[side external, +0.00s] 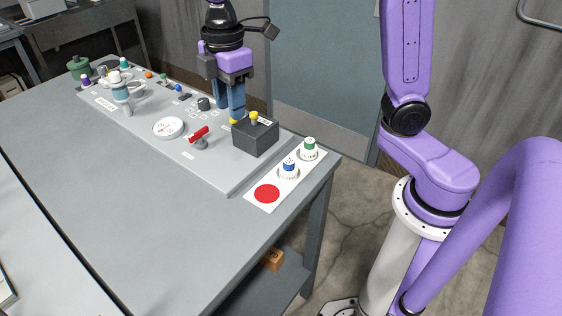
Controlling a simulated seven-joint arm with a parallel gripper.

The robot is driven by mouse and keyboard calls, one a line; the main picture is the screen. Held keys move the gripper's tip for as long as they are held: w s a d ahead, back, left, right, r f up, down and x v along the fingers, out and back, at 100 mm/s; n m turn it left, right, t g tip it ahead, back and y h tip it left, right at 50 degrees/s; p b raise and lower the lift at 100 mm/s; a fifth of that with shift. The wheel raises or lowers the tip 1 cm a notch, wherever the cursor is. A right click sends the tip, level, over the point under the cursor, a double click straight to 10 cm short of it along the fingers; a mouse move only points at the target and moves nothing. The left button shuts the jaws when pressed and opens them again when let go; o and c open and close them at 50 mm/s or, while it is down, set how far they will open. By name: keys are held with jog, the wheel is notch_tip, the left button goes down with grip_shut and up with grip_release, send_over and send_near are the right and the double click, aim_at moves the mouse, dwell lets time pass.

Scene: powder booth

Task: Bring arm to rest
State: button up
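My gripper (232,112) points down over the right part of the grey panel (225,177) on the table. Its blue fingers with yellow tips are just behind and left of a dark box (256,138) with a yellow-topped lever (254,119). The fingers look close together. The box covers part of the tip area, so I cannot tell the gap, or whether the tips touch anything.
A red-handled lever (199,134), a white round dial (168,128) and a black knob (204,103) sit on the panel. A white strip at the right end carries a red disc (267,194), a blue-topped jar (289,168) and a green-topped jar (308,148). The table's front is clear.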

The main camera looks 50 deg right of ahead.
jog(key=s+d+f+m, duration=0.1)
jog(key=s+d+f, duration=0.1)
jog(key=s, duration=0.5)
jog(key=s+d+f+m, duration=0.1)
jog(key=s+d, duration=0.3)
jog(key=s, duration=0.4)
jog(key=s+d+f+m, duration=0.1)
jog(key=s+d+f, duration=0.2)
jog(key=s, duration=0.4)
jog(key=shift+s+d+f, duration=0.25)
jog(key=shift+s+f, duration=0.1)
jog(key=shift+f, duration=0.15)
